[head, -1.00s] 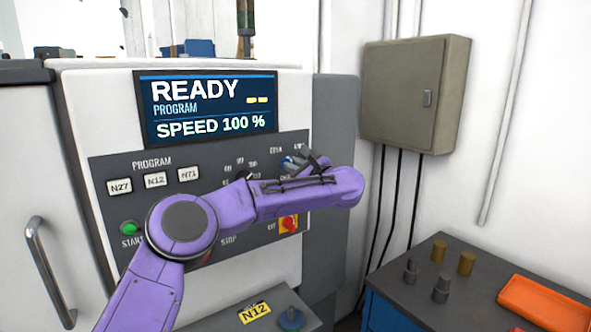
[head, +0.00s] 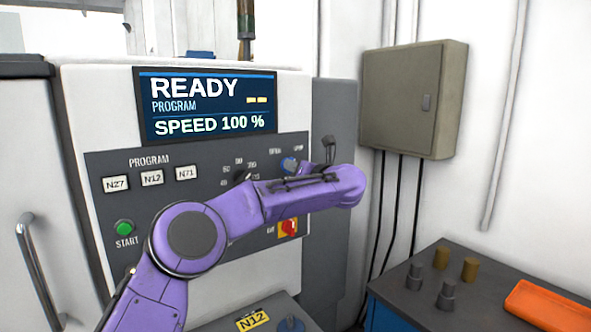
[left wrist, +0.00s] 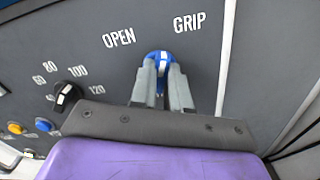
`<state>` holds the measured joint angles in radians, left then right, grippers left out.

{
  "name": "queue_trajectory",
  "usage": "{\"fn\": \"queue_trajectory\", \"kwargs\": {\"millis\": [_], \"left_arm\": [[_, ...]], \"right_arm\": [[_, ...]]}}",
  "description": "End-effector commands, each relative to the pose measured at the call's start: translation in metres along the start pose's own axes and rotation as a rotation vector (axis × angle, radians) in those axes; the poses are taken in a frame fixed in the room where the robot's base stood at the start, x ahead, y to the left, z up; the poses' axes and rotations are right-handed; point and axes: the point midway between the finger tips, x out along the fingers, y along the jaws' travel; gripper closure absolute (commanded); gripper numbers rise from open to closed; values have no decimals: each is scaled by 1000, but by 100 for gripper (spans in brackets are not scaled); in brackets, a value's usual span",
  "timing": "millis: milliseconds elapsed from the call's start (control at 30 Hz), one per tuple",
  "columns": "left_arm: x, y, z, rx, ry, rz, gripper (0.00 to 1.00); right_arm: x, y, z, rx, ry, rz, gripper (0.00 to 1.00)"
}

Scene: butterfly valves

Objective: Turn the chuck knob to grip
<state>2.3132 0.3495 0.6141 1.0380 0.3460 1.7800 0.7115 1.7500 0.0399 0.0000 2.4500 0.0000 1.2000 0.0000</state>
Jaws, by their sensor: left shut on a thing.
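The chuck knob is blue with a white mark (head: 289,163) and sits on the grey control panel, right of the speed dial. In the left wrist view the knob (left wrist: 158,55) lies below and between the labels OPEN and GRIP. My left gripper (left wrist: 161,70) is shut on it, with one grey finger on each side. The fingers hide the knob's sides, and I cannot tell exactly which label its mark points to. In the head view my purple forearm crosses in front of the panel and hides the fingers. My right gripper is not in view.
The black speed dial (left wrist: 66,93) is left of the knob. Below my forearm is a red and yellow switch (head: 288,228). The green start button (head: 124,227) is at lower left. A grey wall box (head: 405,100) and a bench with an orange tray (head: 545,305) stand at right.

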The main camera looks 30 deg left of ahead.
Motion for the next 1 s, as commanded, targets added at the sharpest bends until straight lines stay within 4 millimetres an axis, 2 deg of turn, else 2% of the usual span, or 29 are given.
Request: {"fn": "queue_trajectory", "kwargs": {"millis": [400, 867, 900, 967, 1000], "left_arm": [[0, -1, -1, 142, 2, 0, 100], [0, -1, -1, 154, 2, -1, 100], [0, -1, -1, 154, 2, -1, 74], [0, -1, -1, 154, 2, -1, 58], [0, -1, -1, 153, 2, -1, 58]], "right_arm": [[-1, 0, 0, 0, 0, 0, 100], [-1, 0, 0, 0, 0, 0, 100], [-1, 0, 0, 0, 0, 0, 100], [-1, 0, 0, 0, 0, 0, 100], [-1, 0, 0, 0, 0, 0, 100]]}}
